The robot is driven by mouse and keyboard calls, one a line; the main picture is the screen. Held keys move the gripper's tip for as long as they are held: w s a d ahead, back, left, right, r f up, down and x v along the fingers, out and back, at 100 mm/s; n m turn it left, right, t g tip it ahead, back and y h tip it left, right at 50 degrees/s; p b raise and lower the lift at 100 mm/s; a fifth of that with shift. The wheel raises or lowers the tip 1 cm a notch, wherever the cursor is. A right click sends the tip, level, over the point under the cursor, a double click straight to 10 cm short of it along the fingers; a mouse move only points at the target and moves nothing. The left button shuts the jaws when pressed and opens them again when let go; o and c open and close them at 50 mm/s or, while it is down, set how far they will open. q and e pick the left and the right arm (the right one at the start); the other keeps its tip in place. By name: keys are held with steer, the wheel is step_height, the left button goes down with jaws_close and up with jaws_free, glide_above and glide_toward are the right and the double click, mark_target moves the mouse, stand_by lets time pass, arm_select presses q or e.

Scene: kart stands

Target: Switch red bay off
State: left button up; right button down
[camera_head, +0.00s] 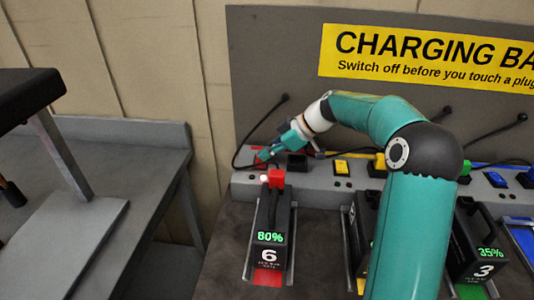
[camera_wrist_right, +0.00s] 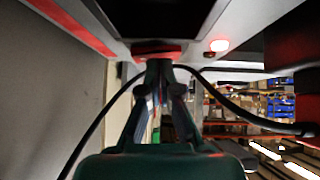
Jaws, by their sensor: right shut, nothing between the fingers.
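The red bay is at the left end of the charging bench and holds a black battery (camera_head: 269,222) marked 6, reading 80%. A red block (camera_head: 276,178) sits at the battery's back end. The red switch (camera_head: 258,156) is on the grey ledge behind, partly hidden by my gripper. My left gripper is not in view.
A yellow switch (camera_head: 341,167), yellow plug (camera_head: 378,162) and blue switch (camera_head: 496,179) stand further right on the ledge. A black cable (camera_head: 240,147) loops beside the red bay. Battery 3 (camera_head: 481,255) is at right. A grey table (camera_head: 130,165) stands at left.

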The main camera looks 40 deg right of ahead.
steer(key=shift+r, duration=0.55)
steer(key=r, duration=0.1)
steer(key=r+p, duration=0.1)
steer(key=r, duration=0.1)
steer(key=shift+a+p, duration=0.25)
steer(key=shift+p, duration=0.05)
steer(key=b+v, duration=0.1)
steer(key=v, duration=0.9)
steer(key=shift+s+f, duration=0.2)
steer(key=shift+s, duration=0.1)
